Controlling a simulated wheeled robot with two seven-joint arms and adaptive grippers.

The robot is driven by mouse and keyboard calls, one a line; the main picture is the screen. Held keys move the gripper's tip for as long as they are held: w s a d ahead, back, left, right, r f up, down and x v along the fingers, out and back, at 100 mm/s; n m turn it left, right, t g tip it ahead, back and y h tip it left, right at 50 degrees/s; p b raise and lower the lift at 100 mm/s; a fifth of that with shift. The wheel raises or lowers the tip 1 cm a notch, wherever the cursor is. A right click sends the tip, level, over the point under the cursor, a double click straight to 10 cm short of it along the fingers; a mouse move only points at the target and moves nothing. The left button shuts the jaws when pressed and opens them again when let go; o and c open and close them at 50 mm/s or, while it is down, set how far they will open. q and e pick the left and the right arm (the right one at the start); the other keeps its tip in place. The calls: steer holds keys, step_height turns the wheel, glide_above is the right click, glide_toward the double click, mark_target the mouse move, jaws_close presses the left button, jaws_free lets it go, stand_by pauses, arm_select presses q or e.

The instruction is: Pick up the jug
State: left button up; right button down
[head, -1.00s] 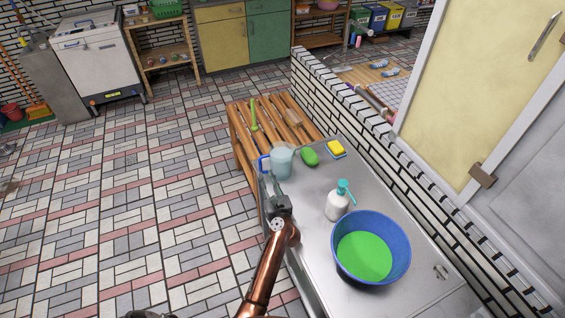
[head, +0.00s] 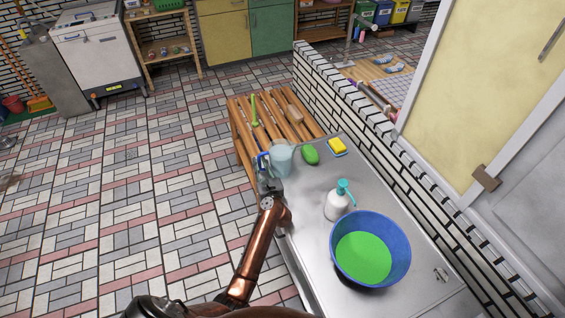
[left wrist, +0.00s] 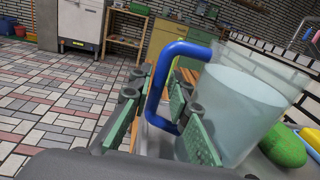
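The jug (head: 281,160) is a translucent pale blue vessel with a blue handle on its left side. It stands upright at the far left corner of the metal counter (head: 311,222). In the left wrist view the jug (left wrist: 238,112) fills the right part, and its blue handle (left wrist: 155,95) is close up. My left gripper (head: 264,172) is at the handle side of the jug. In the left wrist view its green-padded fingers (left wrist: 165,120) are apart, with the lower handle between them. I cannot tell whether they touch it. My right gripper is not in view.
A green object (head: 311,154) and a yellow sponge (head: 337,147) lie right of the jug. A soap dispenser (head: 337,204) and a blue basin (head: 398,240) with green contents stand nearer. A slatted wooden bench (head: 240,130) is behind. A low brick wall (head: 372,160) runs along the right.

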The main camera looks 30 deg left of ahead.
arm_select(q)
steer(key=shift+a, duration=0.1)
jaws_close()
stand_by(0.4)
steer(key=shift+r, duration=0.15)
steer(key=shift+r, duration=0.15)
